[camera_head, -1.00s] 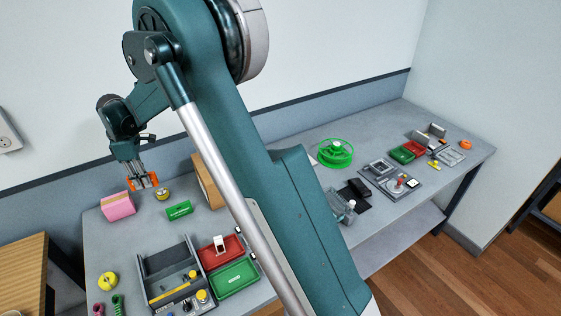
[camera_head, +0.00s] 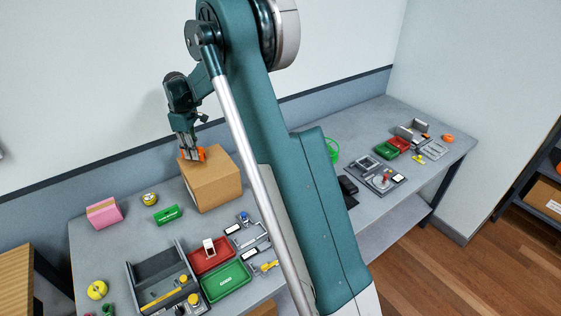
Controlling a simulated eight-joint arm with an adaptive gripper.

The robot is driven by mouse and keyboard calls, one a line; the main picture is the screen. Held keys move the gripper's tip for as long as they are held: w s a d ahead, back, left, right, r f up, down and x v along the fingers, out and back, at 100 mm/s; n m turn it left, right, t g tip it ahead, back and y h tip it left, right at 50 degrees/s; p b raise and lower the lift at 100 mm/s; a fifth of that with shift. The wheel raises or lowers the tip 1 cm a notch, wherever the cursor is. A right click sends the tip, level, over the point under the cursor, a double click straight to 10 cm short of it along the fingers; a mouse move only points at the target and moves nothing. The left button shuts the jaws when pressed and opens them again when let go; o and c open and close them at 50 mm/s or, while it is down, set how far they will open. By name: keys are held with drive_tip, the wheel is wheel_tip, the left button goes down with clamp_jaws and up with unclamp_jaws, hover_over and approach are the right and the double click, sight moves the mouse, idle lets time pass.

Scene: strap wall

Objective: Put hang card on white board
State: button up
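I cannot make out for sure which thing is the hang card. A small white upright piece (camera_head: 209,246) stands at the red tray (camera_head: 213,262), and it may be a card. No white board can be told apart from the pale wall (camera_head: 90,80). My gripper (camera_head: 193,155), with orange fingertips, points down at the top left edge of the cardboard box (camera_head: 212,185). I cannot tell whether it touches the box, whether its fingers are open, or whether it holds anything.
The grey table holds a pink box (camera_head: 104,213), a green block (camera_head: 168,215), a yellow roll (camera_head: 150,199), a green tray (camera_head: 226,282) and a grey organizer (camera_head: 165,280). My arm hides the middle. Small trays and parts (camera_head: 383,175) lie at the right.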

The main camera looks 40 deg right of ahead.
drive_tip(key=s+d+m, duration=0.2)
drive_tip(key=d+m, duration=0.1)
drive_tip(key=d, duration=1)
drive_tip(key=s+d+m+p, duration=0.1)
drive_tip(key=s+d+m, duration=0.2)
drive_tip(key=d, duration=1)
drive_tip(key=s+d+m, duration=0.2)
drive_tip(key=d+m, duration=0.1)
drive_tip(key=d, duration=1.1)
drive_tip(key=shift+a+f, duration=0.15)
drive_tip(key=shift+f, duration=1.15)
drive_tip(key=shift+a+f, duration=0.15)
drive_tip(key=shift+f, duration=1.1)
drive_tip(key=shift+f, duration=0.1)
drive_tip(key=shift+f, duration=3.05)
drive_tip(key=shift+f, duration=0.15)
drive_tip(key=shift+f, duration=1.7)
drive_tip(key=shift+f, duration=0.2)
